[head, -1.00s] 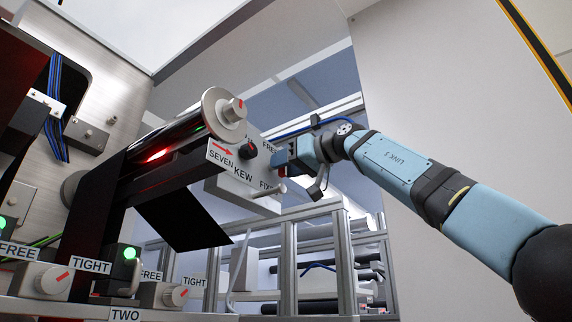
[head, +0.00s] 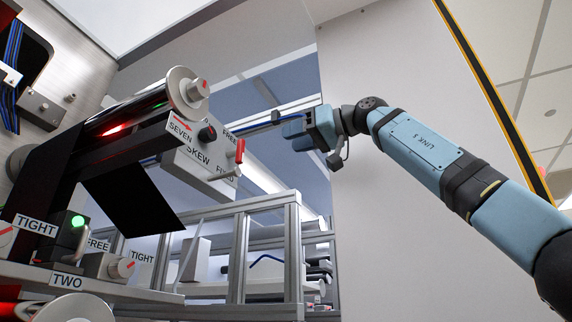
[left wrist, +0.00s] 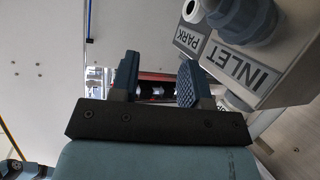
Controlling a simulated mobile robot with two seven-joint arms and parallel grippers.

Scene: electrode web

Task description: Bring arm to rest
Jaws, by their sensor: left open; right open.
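My right gripper (head: 288,131) is in the head view, at the end of my blue right arm that comes in from the right. It is open, empty and apart from the SKEW box (head: 200,158), with a clear gap between them. The box carries a black knob, a red-tipped lever (head: 239,151) and the words FREE and FIXED. My left gripper (left wrist: 158,84) shows only in the left wrist view. Its two fingers are spread with nothing between them. It is close to a panel with INLET (left wrist: 240,68) and PARK labels.
A roller (head: 187,90) with dark web (head: 130,200) hangs at the left of the head view. Knobs labelled TIGHT and FREE (head: 115,265) stand below it. A metal frame (head: 240,245) is at the lower middle. A plain wall (head: 400,230) stands behind my right arm.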

